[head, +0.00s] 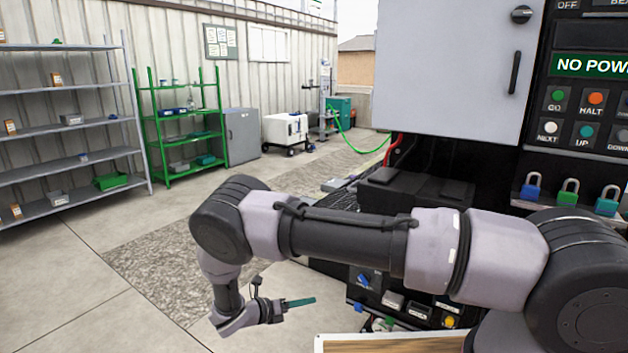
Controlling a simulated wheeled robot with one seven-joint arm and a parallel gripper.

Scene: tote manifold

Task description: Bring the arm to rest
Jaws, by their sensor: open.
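My arm reaches across the lower right of the head view, bent at the elbow and hanging down at the left. My gripper (298,303) hangs at its end, low over the paved floor, with a teal finger pointing right. It is open, and I see nothing held in it. The second finger is not clearly visible from this side. The gripper is apart from the panel to its right.
A control cabinet (446,60) with buttons and padlocks stands at the right, close behind my arm. A low panel with knobs (420,309) is below the arm. Grey shelves (68,128) and green shelves (182,116) stand far left. The floor at left is clear.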

